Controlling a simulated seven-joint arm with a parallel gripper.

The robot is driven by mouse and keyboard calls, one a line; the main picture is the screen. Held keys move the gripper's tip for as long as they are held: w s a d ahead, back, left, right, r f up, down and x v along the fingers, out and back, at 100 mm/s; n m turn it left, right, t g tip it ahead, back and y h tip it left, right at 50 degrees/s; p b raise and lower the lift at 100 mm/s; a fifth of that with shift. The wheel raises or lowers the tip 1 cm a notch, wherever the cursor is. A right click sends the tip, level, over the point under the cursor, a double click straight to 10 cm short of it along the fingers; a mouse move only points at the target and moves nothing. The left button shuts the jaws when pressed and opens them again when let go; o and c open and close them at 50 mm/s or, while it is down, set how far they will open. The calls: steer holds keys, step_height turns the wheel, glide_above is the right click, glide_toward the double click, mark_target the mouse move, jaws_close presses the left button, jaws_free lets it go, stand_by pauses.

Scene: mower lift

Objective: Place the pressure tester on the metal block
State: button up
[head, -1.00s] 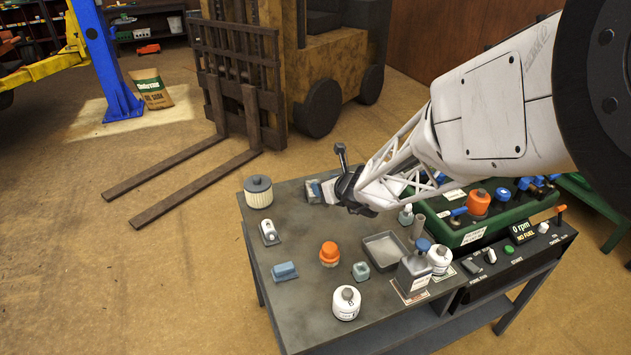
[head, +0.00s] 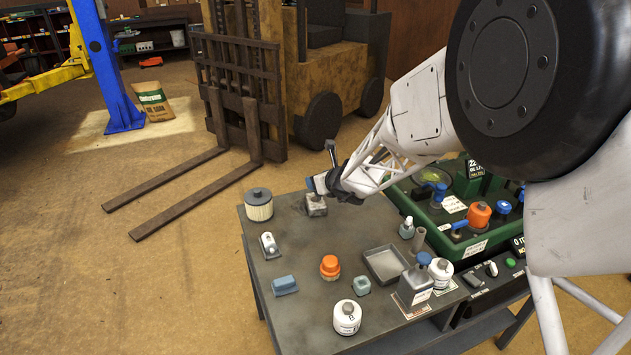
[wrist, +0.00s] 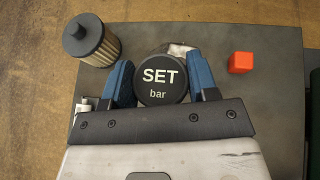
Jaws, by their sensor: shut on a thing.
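My gripper (wrist: 160,82) is shut on the pressure tester, whose round black face (wrist: 160,78) reads "SET bar" between the blue fingers in the wrist view. In the head view my gripper (head: 322,183) is over the far left part of the table, and the tester is mostly hidden by it. The grey metal block (head: 316,206) stands on the table just below my gripper. In the wrist view a pale part of the block (wrist: 180,48) shows behind the tester's face, which hides the rest. I cannot tell whether the tester touches the block.
A ribbed filter (head: 258,205) stands left of the block. An orange cube (wrist: 240,62) lies to its right in the wrist view. Bottles, an orange-capped jar (head: 330,267) and an empty tray (head: 386,264) stand nearer. A green test bench (head: 455,215) is at the right.

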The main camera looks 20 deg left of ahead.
steer(key=w+a, duration=0.2)
steer(key=w, duration=0.1)
steer(key=w+a, duration=0.1)
steer(key=shift+w+a+f, duration=0.1)
steer(key=shift+w+f, duration=0.15)
steer(key=shift+f, duration=1.75)
steer(key=shift+f, duration=0.15)
steer(key=o, duration=1)
steer(key=shift+c, duration=0.2)
steer(key=shift+s+d+r, duration=0.3)
steer(key=shift+d+r, duration=0.15)
steer(key=v, duration=1.1)
